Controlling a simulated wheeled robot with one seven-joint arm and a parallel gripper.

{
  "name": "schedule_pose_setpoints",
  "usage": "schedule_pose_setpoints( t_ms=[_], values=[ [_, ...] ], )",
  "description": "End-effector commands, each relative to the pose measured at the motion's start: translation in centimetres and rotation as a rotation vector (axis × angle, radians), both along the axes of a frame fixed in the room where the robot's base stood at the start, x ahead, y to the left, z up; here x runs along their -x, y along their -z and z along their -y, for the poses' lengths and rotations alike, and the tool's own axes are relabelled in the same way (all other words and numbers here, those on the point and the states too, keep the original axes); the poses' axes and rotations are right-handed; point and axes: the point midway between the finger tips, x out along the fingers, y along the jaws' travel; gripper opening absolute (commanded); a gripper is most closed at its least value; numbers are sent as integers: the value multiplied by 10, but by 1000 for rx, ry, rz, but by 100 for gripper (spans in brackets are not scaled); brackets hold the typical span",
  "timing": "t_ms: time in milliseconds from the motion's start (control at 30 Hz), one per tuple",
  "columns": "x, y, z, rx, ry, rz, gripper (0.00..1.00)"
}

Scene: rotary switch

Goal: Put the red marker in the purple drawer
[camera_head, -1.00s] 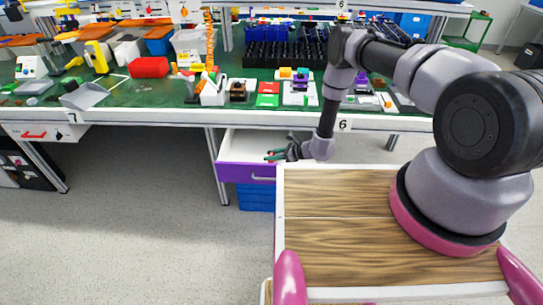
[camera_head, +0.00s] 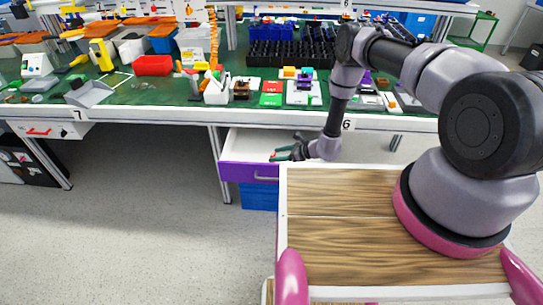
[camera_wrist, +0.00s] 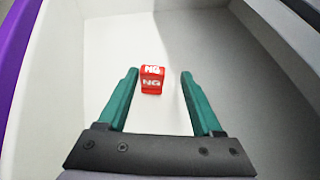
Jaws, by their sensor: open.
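The red marker (camera_wrist: 152,79), a small red block with white "NG" lettering, is inside the white interior of the open purple drawer. The drawer's purple front (camera_head: 250,172) and white inside (camera_head: 240,146) show under the table in the head view; its purple edge (camera_wrist: 12,50) is at the left of the wrist view. My gripper (camera_wrist: 159,72) is open, its two green fingers on either side of the marker with gaps to both. I cannot tell whether the marker rests on the drawer floor. In the head view my gripper (camera_head: 279,154) reaches into the drawer from the right.
A table (camera_head: 130,109) with a dark green top stands above the drawer, holding several boxes, tools and switches. Blue drawers (camera_head: 258,197) are below the purple one. The grey floor (camera_head: 110,230) to the left is clear.

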Motion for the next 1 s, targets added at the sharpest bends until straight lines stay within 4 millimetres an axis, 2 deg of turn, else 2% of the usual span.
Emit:
schedule_pose_setpoints(
  t_ms=[300,500,633,867,1000],
  values=[
    [21,-36,54,-7,1,1,67],
    [31,-52,77,-10,-3,3,67],
    [34,-56,84,-11,-3,3,67],
    [34,-58,86,-11,-4,4,67],
    [26,-74,84,-12,-28,25,67]
  ],
)
